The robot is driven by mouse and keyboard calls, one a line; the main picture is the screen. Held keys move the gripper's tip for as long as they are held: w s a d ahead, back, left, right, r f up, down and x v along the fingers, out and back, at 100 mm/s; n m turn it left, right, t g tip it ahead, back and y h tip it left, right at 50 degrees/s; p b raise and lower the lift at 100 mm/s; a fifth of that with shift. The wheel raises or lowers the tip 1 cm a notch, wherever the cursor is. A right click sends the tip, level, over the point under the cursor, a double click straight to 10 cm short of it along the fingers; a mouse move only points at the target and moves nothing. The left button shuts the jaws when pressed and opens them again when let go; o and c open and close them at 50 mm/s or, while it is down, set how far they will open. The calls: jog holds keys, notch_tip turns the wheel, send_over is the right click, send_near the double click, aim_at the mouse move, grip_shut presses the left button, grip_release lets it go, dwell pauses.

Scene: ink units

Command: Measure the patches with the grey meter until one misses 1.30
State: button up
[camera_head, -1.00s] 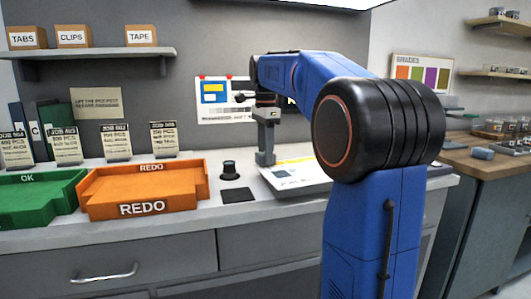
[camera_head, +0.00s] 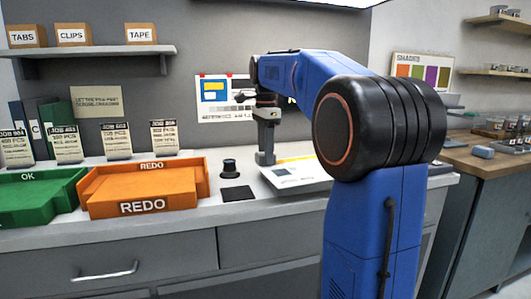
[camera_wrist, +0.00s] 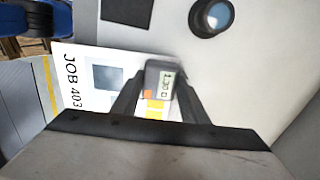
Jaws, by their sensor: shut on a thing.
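The grey meter (camera_head: 265,157) stands upright over the white job sheet (camera_head: 285,176) on the bench. My gripper (camera_head: 268,112) is shut on it from above. In the wrist view my gripper (camera_wrist: 160,90) has one finger on each side of the meter (camera_wrist: 153,72). Its small lit display appears to read 1.30, turned sideways. The sheet (camera_wrist: 83,108), marked JOB 403, shows a grey-blue patch (camera_wrist: 108,77) and orange-yellow patches (camera_wrist: 154,110) partly hidden by the meter and fingers. I cannot tell whether the meter touches the sheet.
An orange REDO tray (camera_head: 142,208) and a green OK tray (camera_head: 35,215) stand to the left. A dark round object (camera_head: 229,169) and a black square (camera_head: 239,193) lie between the REDO tray and sheet. Several job cards stand behind the trays.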

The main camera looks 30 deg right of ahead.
jog(key=shift+r, duration=0.1)
dwell(0.3)
jog(key=shift+r, duration=1.4)
